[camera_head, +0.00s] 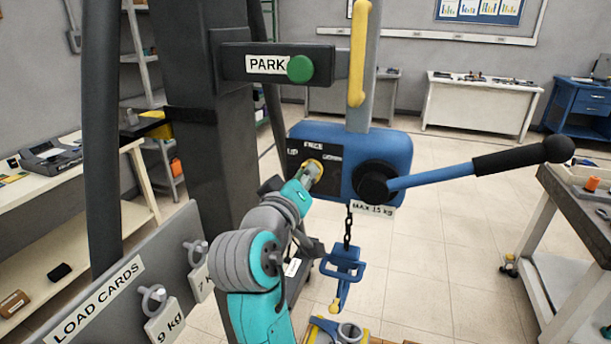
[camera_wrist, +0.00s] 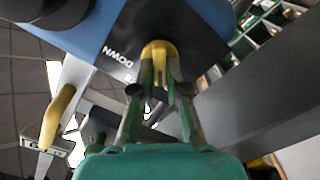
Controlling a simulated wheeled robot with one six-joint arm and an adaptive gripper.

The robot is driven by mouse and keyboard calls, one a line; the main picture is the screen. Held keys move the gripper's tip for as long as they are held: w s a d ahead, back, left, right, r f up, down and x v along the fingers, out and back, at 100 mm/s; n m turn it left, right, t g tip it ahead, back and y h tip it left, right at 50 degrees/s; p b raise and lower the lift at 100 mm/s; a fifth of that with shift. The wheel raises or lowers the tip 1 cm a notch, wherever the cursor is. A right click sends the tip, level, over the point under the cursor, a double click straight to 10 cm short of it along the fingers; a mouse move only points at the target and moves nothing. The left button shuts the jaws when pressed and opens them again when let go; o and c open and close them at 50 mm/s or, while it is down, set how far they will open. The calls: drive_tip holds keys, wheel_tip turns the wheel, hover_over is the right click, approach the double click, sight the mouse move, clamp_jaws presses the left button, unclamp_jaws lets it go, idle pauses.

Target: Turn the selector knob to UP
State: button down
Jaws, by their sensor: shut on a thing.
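The yellow selector knob (camera_head: 316,163) sits on a dark label plate (camera_head: 296,154) on the blue hoist body (camera_head: 345,146). The plate reads UP at left, FREE at top and DOWN at right. My gripper (camera_head: 309,174) is shut on the knob, and its fingers cover part of it. In the wrist view the knob (camera_wrist: 158,48) is between the fingertips of my gripper (camera_wrist: 160,88), with the DOWN label (camera_wrist: 118,63) beside it. I cannot tell which label the knob points at.
A blue lever (camera_head: 440,175) with a black grip sticks out right from the hoist. A chain with a blue hook (camera_head: 342,265) hangs below. A dark column (camera_head: 232,120) with a PARK arm (camera_head: 280,64) stands at left. A load-card board (camera_head: 120,290) is lower left.

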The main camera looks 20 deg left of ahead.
idle(0.4)
drive_tip(key=c, duration=1.2)
unclamp_jaws()
drive_tip(key=s, duration=1.2)
drive_tip(key=shift+a, duration=0.2)
